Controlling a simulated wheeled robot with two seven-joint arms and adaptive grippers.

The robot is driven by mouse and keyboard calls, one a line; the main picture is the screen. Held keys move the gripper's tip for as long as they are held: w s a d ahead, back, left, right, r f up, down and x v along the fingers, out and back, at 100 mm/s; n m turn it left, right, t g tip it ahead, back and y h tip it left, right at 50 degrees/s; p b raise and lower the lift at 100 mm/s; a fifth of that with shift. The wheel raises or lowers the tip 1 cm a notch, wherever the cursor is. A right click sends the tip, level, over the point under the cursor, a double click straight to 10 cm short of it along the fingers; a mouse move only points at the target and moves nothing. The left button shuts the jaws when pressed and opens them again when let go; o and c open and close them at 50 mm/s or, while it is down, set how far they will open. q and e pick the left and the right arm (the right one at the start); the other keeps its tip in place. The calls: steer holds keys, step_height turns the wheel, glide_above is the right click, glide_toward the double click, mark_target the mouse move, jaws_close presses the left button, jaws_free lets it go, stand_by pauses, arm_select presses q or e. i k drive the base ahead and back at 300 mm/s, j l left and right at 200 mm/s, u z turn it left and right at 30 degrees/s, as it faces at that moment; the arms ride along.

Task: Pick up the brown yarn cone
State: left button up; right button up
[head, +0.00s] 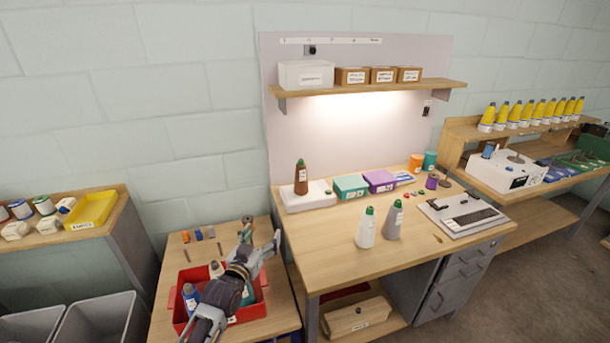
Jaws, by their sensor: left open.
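The brown yarn cone (301,179) stands upright on a flat white box-like stand (307,200) at the back left of the main desk. It has a green tip and a pale label. My left gripper (262,236) is open and empty. In the picture it shows below and left of the cone, above the side table with the red bin and apart from the cone. My left arm hides part of the red bin (178,315). My right gripper is not in view.
A white cone (366,228) and a grey cone (394,221) stand on the desk (335,255). Teal (350,187) and purple boxes (380,181) sit right of the stand. A shelf (360,89) with boxes hangs above. The desk's front left is clear.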

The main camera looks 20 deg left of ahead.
mark_target(300, 184)
steer(key=i+j, duration=0.1)
steer(key=i, duration=0.75)
